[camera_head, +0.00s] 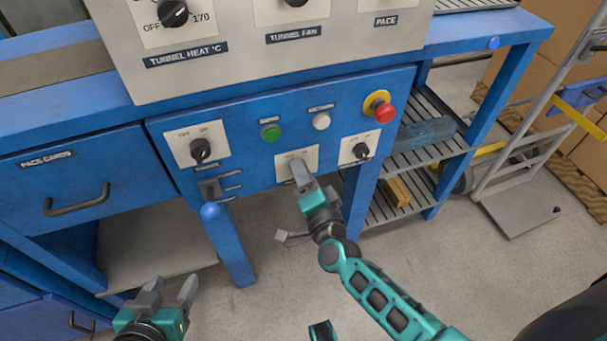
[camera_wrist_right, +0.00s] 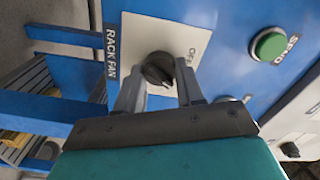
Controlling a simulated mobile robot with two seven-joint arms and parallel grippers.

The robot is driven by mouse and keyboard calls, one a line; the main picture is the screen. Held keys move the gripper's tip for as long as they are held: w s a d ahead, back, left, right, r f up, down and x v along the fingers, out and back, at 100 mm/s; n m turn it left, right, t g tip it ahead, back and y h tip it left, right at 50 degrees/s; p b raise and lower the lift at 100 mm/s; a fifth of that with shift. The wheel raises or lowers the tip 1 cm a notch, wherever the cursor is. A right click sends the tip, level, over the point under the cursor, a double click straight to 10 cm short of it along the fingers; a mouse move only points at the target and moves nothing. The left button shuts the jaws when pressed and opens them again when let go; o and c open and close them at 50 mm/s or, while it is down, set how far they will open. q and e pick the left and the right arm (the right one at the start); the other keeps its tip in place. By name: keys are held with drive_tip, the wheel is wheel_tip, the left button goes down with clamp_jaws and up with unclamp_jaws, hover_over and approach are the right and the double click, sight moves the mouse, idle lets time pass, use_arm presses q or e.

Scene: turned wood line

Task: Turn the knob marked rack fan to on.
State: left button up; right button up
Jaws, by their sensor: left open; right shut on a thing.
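The rack fan knob (camera_wrist_right: 158,70) is black and sits on a pale plate (camera_wrist_right: 190,32) with OFF printed on it. The label RACK FAN (camera_wrist_right: 111,52) is beside the plate in the right wrist view. My right gripper (camera_wrist_right: 158,88) is shut on the knob, one finger on each side. In the head view my right gripper (camera_head: 300,172) is at the middle plate (camera_head: 284,162) of the blue panel and hides this knob. I cannot tell which way the knob points. My left gripper (camera_head: 168,290) is open and empty, low at the left.
A similar knob (camera_head: 200,149) is to the left and another knob (camera_head: 361,150) is close on the right. Above are a green button (camera_head: 271,133), a white button (camera_head: 321,121) and a red mushroom button (camera_head: 384,112). A lever switch (camera_head: 209,188) is at lower left.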

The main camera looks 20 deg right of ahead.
use_arm(q)
drive_tip(key=shift+d, duration=0.15)
idle(0.3)
use_arm(e)
drive_tip(key=o, duration=1)
drive_tip(key=shift+o, duration=0.2)
use_arm(q)
drive_tip(key=shift+s, duration=0.15)
use_arm(e)
drive_tip(key=shift+s, duration=0.15)
